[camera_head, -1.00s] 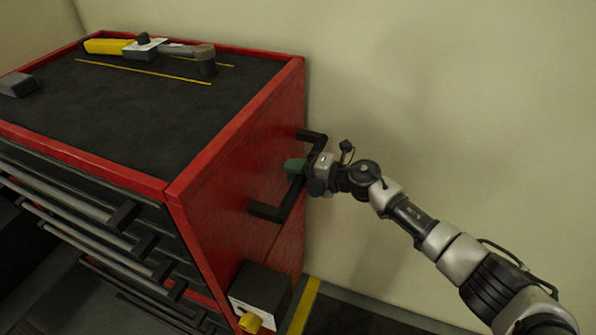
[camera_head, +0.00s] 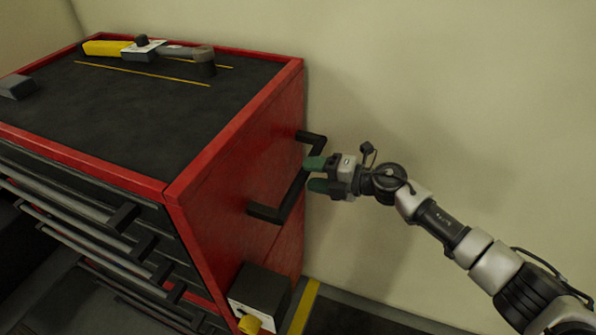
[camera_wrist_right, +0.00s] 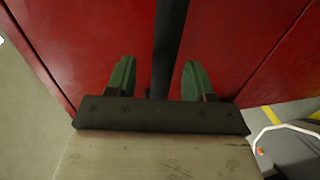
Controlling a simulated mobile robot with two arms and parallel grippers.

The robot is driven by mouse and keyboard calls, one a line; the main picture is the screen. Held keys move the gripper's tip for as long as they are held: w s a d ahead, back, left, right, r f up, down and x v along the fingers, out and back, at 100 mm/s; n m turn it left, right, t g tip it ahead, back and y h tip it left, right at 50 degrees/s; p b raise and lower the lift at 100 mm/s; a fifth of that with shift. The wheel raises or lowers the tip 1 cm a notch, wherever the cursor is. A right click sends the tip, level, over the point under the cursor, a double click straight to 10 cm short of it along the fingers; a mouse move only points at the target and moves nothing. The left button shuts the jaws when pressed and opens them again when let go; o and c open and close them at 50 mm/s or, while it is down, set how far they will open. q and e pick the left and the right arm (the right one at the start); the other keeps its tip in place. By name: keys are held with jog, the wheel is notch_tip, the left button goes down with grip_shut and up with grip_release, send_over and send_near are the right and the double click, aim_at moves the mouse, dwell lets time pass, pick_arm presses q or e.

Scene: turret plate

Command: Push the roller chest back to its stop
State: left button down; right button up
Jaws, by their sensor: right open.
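The red roller chest (camera_head: 236,139) stands at the left in the head view, its back end close to the pale wall. A black push handle (camera_head: 292,195) sticks out from its right side. My right gripper (camera_head: 314,174) is open at the handle's outer side, its green fingers pointing at the chest. In the right wrist view the black handle bar (camera_wrist_right: 168,45) runs between the two open green fingers (camera_wrist_right: 156,80), with the red side panel (camera_wrist_right: 230,40) behind. Whether the fingers touch the bar I cannot tell. My left gripper is not in view.
A black box with a yellow knob (camera_head: 250,323) sits low on the chest's side. A yellow-handled tool (camera_head: 108,47) and a dark block (camera_head: 17,87) lie on the top. A yellow floor line (camera_head: 304,307) runs beside the chest.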

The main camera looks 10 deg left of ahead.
jog(key=v, duration=0.5)
jog(key=shift+s+d+r+b, duration=0.1)
jog(key=shift+d+r+b, duration=0.05)
jog(key=shift+d+b, duration=0.15)
jog(key=s+d+f+m+t+h, duration=0.1)
jog(key=d+f+m+t+h, duration=0.4)
jog(key=f+m, duration=0.6)
jog(key=d+f+m+t+h, duration=0.25)
jog(key=d+f+m, duration=0.4)
jog(key=f, duration=0.85)
jog(key=s+d+f+m+h, duration=0.3)
jog(key=s+d+f+m, duration=0.15)
jog(key=s+f, duration=0.4)
jog(key=s+d+f+m+g+h, duration=0.2)
jog(key=s+f+m+g, duration=0.1)
jog(key=s+f, duration=0.6)
jog(key=s+d+f+m+g+h, duration=0.2)
jog(key=s+f, duration=0.5)
jog(key=s, duration=0.3)
jog(key=s+f+m+g, duration=0.1)
jog(key=s+f+g, duration=0.1)
jog(key=s, duration=0.8)
jog(key=s+d+f+m+g, duration=0.1)
jog(key=s+f+m+g, duration=0.1)
jog(key=s, duration=0.9)
jog(key=shift+s+f+m+g+h, duration=0.3)
jog(key=shift+f+g, duration=0.2)
jog(key=shift+g, duration=0.25)
